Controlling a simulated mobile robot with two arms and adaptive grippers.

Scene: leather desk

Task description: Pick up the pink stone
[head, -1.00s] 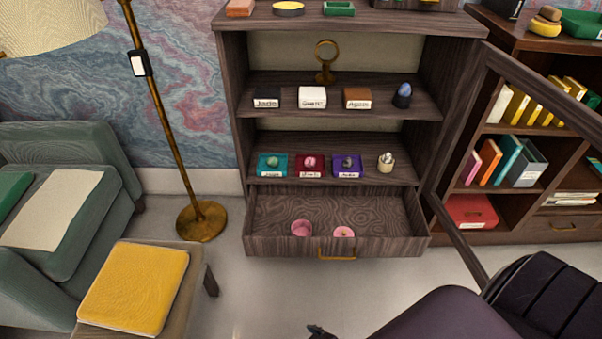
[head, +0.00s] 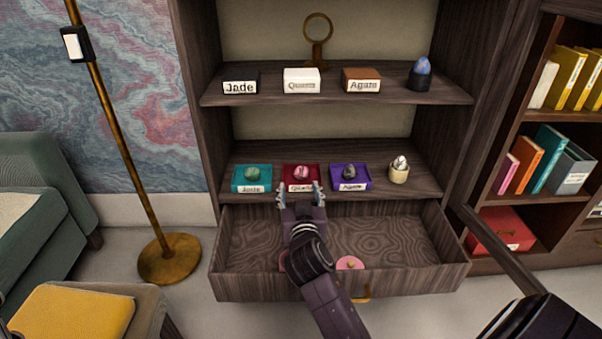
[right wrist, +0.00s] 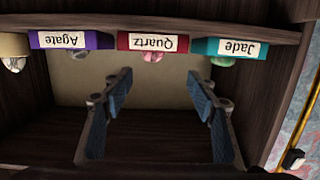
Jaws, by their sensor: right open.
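The pink stone (head: 302,172) sits on a dark red tray labelled Quartz (head: 290,186), on the lower shelf of the cabinet, between the teal Jade tray and the purple Agate tray. My right gripper (head: 301,190) is open and empty in front of the Quartz tray, its fingertips at the tray's front edge in the picture. In the right wrist view, which is upside down, the pink stone (right wrist: 152,57) shows at the Quartz tray (right wrist: 124,41), beyond the open fingers (right wrist: 158,85) and apart from them. My left gripper is not in view.
A green stone (head: 252,173) and a dark stone (head: 349,172) sit on the neighbouring trays. A small egg cup (head: 399,174) stands to the right. The drawer (head: 240,285) below is open with pink items (head: 350,262) in it. An upper shelf (head: 340,92) hangs above.

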